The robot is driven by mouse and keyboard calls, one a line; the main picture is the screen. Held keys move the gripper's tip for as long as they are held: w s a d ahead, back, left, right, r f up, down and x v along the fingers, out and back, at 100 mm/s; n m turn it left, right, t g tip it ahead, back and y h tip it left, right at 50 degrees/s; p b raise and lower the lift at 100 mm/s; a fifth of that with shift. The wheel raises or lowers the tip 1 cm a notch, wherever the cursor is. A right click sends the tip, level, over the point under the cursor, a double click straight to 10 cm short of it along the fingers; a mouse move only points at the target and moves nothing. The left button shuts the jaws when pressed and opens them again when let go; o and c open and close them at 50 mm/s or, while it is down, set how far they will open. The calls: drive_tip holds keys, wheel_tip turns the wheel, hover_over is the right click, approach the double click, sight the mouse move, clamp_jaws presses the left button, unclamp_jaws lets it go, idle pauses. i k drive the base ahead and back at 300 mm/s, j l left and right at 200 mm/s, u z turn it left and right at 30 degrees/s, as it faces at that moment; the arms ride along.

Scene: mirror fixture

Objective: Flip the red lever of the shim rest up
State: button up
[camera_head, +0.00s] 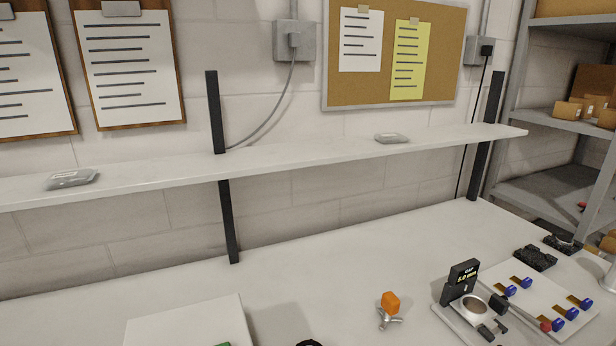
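The mirror fixture stands at the lower right on a pale plate (450,318). It has a round mirror ring (474,309) and a black box (462,278) with yellow digits that seem to read 5.0 mm. A lever with a red tip (546,324) slopes from beside the ring down to the right, its tip low by the blue-knobbed board. I take it for the shim rest's red lever; the rest itself is too small to make out. My gripper is not in view.
A white board (540,290) with several blue knobs lies beside the fixture. Black parts (535,258) lie behind it. An orange block (390,301) on a small tripod stands to the left. A wall shelf (300,160) overhangs the back. The table's middle is clear.

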sight(545, 327)
drive_tip(key=i+l+z, duration=0.5)
drive_tip(key=i, duration=0.3)
drive_tip(key=l, duration=0.1)
